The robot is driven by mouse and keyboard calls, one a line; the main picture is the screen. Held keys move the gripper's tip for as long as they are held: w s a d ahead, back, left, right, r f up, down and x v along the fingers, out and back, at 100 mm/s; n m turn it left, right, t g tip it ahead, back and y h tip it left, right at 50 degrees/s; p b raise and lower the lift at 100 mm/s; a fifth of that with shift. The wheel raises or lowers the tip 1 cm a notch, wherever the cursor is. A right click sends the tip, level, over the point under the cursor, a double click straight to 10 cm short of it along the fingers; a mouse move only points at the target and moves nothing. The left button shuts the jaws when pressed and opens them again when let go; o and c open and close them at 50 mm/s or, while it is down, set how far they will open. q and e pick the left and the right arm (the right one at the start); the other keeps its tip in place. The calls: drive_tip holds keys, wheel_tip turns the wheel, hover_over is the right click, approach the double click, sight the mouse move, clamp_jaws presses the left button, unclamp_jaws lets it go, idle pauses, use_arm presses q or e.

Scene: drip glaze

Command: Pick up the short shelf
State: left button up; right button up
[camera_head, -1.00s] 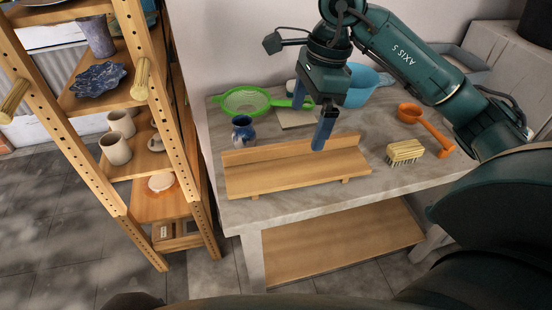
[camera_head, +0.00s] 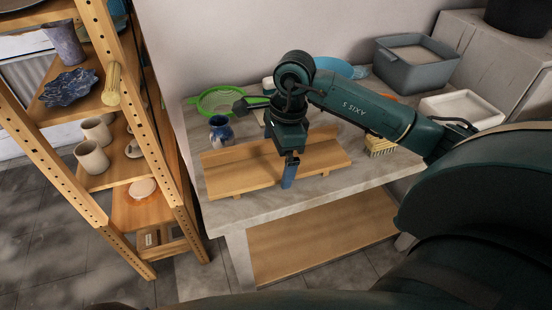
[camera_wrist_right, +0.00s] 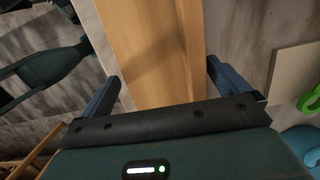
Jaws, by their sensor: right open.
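The short shelf (camera_head: 235,173) is a light wooden ledge with a raised back board, lying on the grey table. My right gripper (camera_head: 288,172) is over its middle, pointing down. In the head view one blue finger shows at the shelf's front edge; the other is hidden behind the wrist. In the right wrist view the shelf (camera_wrist_right: 150,45) runs between the two spread fingers of the open right gripper (camera_wrist_right: 167,85), one on each side. The gripper holds nothing. Whether the fingers touch the wood I cannot tell. My left gripper is not in view.
On the table (camera_head: 215,218) a blue jug (camera_head: 221,130) and a green strainer (camera_head: 220,101) stand behind the shelf. A brush (camera_head: 381,146) lies to its right, partly behind my arm. A wooden rack (camera_head: 165,165) with pottery stands close on the left.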

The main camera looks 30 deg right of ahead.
drive_tip(key=shift+f, duration=0.25)
drive_tip(key=shift+c, duration=0.6)
drive_tip(key=shift+r, duration=0.1)
drive_tip(key=c, duration=0.9)
drive_tip(key=shift+c, duration=0.2)
